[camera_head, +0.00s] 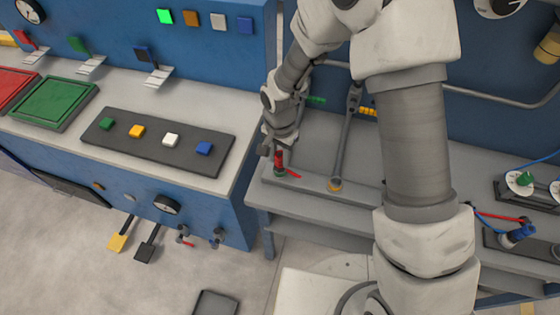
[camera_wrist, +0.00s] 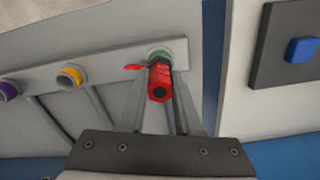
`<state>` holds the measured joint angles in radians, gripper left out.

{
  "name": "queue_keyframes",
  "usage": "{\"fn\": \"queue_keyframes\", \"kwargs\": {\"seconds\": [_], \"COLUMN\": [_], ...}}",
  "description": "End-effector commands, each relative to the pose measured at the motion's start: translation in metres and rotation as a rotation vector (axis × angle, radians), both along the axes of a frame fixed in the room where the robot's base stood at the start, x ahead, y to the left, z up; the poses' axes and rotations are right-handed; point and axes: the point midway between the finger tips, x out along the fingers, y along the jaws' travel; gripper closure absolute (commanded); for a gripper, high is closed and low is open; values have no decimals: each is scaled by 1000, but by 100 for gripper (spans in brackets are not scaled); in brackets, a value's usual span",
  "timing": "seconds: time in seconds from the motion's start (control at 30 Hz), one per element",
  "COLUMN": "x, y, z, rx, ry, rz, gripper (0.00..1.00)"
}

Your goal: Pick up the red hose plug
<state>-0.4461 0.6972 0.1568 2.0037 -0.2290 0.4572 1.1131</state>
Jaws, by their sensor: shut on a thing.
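The red hose plug (camera_head: 279,158) is upright at the left end of the grey bench, at a green-ringed socket. In the wrist view the red plug (camera_wrist: 160,82) is seen end-on with a dark hole in its end, and the green ring (camera_wrist: 158,55) shows just behind it. My gripper (camera_head: 280,153) reaches down from above onto the plug. In the wrist view the fingers of my gripper (camera_wrist: 163,90) are on either side of the plug, closed on it. Whether the plug is clear of the socket cannot be told.
A yellow-ringed socket (camera_wrist: 70,78) and a purple one (camera_wrist: 8,92) lie to the left in the wrist view. The white counter with a dark button panel (camera_head: 158,141) stands left of the bench. A grey pipe (camera_head: 347,140) rises close to the right of my gripper.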

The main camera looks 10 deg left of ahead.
Motion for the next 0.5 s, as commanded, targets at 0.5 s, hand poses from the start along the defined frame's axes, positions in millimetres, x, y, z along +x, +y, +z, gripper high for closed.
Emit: {"fn": "queue_keyframes", "kwargs": {"seconds": [0.5], "x": [0], "y": [0], "z": [0], "rx": [0], "ry": [0], "rz": [0], "gripper": [100]}}
